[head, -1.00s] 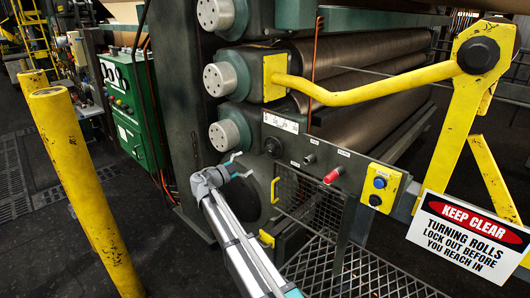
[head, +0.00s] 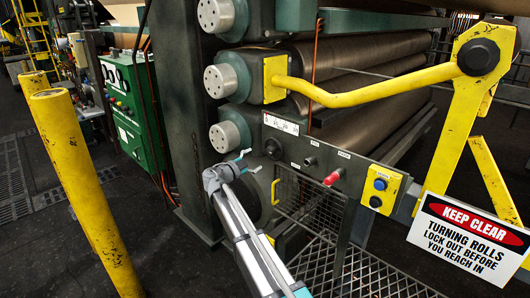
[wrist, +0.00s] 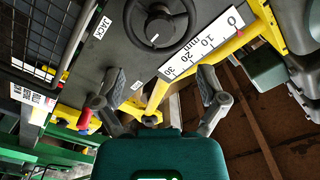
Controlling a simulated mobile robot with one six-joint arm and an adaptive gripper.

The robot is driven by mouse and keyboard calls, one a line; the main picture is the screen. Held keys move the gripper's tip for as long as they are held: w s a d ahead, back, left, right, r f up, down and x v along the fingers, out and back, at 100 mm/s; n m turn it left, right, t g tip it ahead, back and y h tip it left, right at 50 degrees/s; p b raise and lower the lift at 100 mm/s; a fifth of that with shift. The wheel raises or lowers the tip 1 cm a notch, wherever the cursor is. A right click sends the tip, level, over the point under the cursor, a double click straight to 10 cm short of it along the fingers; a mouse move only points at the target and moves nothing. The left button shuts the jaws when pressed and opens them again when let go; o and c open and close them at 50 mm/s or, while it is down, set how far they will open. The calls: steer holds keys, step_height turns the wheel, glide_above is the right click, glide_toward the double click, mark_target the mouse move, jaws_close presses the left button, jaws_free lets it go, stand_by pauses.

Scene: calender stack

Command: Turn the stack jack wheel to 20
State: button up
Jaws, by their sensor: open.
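The stack jack wheel (wrist: 160,22) is a dark handwheel with a hub and spokes, at the top middle of the wrist view. In the head view the wheel (head: 273,148) is a small dark disc on the grey panel. A white mm scale (wrist: 203,46) marked 0, 10, 20 and 30 lies beside it; a small red pointer (wrist: 239,33) sits near its 0 end. The scale (head: 281,123) also shows above the wheel in the head view. My gripper (wrist: 161,88) is open and empty, its fingers pointing toward the wheel and apart from it. In the head view my gripper (head: 249,162) is left of the wheel.
A red-tipped knob (head: 333,177) and a yellow box with a blue button (head: 380,183) sit right of the wheel. A wire mesh guard (head: 300,205) lies below. A yellow bar (head: 370,90) crosses in front of the rolls. A yellow post (head: 85,190) stands at left.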

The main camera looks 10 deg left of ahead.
mark_target(269, 152)
steer(key=x, duration=0.9)
steer(key=shift+c, duration=0.2)
